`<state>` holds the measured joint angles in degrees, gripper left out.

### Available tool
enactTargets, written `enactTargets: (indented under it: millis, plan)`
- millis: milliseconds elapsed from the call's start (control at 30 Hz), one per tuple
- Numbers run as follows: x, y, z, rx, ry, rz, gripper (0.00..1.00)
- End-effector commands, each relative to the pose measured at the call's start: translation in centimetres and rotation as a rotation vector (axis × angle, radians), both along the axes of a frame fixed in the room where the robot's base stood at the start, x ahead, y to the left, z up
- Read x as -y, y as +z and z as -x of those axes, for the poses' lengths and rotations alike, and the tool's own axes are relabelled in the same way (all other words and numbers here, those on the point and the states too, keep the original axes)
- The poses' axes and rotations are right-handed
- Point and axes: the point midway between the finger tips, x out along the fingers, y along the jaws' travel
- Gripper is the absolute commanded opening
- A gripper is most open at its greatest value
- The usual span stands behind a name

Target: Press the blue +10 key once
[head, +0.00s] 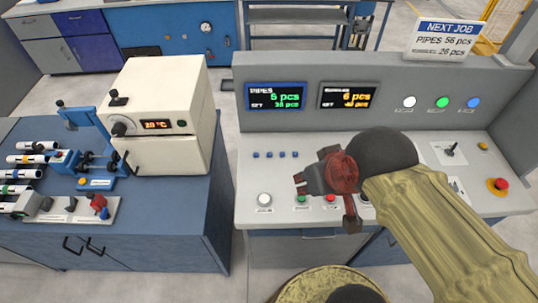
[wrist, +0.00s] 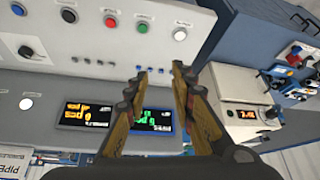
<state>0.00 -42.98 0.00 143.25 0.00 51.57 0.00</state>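Several small blue keys (head: 269,155) sit in a row on the console (head: 240,190), below the left display; their labels are too small to read, so I cannot tell which is +10. The keys (wrist: 150,70) also show in the wrist view, between and around the fingertips. My gripper (head: 318,182) is above the console, right of the key row in the head view. In the wrist view my gripper (wrist: 160,70) has its fingers apart with nothing between them. Contact with a key cannot be seen. The pipes display (head: 275,96) reads 6 pcs.
A second display (head: 347,95) also reads 6 pcs. A white button (head: 264,199), a green button (head: 301,199) and a red button (head: 330,199) line the console's front. A red stop button (head: 497,184) is at right. A cream oven (head: 160,110) stands on the left bench.

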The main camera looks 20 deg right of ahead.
Motion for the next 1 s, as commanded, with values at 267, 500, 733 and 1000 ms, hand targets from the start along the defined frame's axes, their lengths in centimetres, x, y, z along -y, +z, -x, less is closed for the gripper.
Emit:
enactTargets:
  millis: [267,500,733,1000]
  plan:
    - [0.00,0.00,0.00,0.000,0.000,0.000,0.07]
    - [0.00,0.00,0.00,0.000,0.000,0.000,0.00]
    - [0.00,0.00,0.00,0.000,0.000,0.000,0.00]
    - [0.00,0.00,0.00,0.000,0.000,0.000,0.00]
